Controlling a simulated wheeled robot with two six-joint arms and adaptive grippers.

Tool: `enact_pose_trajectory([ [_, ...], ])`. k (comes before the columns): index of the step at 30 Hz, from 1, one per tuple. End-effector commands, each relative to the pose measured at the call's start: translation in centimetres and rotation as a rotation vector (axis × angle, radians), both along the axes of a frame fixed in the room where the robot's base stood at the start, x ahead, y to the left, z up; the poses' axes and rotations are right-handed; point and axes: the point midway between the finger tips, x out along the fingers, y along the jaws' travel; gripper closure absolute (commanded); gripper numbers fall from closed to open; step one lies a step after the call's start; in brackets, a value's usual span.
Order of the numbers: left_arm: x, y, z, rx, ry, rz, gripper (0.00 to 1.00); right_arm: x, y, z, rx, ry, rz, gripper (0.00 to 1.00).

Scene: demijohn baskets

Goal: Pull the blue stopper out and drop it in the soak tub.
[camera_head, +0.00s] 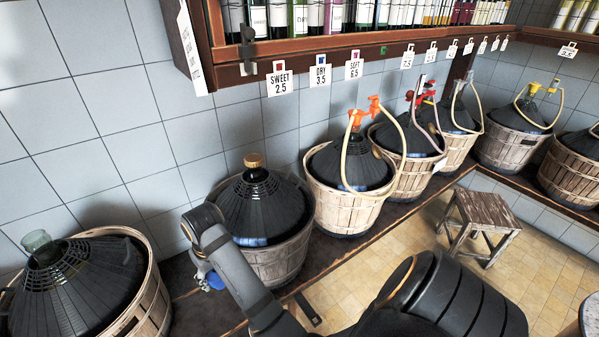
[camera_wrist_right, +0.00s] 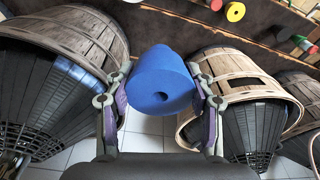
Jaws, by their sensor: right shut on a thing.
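The blue stopper (camera_wrist_right: 160,82) is held between the two fingers of my right gripper (camera_wrist_right: 162,92), its flat end with a small hole facing the wrist camera. In the head view, the right gripper (camera_head: 206,276) is low in front of the wall, between the left demijohn and the cork-topped one. A bit of the blue stopper (camera_head: 215,281) shows there beside my forearm. The left demijohn (camera_head: 75,285) has an open greenish glass neck (camera_head: 38,243). My left gripper is out of view. I cannot make out the soak tub for certain.
A demijohn with a cork top (camera_head: 255,205) stands in a basket right of my gripper. Several tapped demijohns line the bench beyond it. A wooden stool (camera_head: 480,220) stands on the floor. In the wrist view, small coloured pieces, including a yellow one (camera_wrist_right: 235,12), lie at the top.

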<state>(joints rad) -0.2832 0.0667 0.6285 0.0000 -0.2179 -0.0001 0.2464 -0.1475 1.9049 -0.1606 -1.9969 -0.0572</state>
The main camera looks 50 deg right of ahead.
Motion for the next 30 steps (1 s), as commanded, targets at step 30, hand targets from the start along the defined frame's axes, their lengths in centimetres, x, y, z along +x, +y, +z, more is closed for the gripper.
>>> enact_pose_trajectory([
  [30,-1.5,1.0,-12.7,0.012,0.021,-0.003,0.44,-3.6,-9.3,-31.9,-0.001,-0.002,0.945,0.77],
])
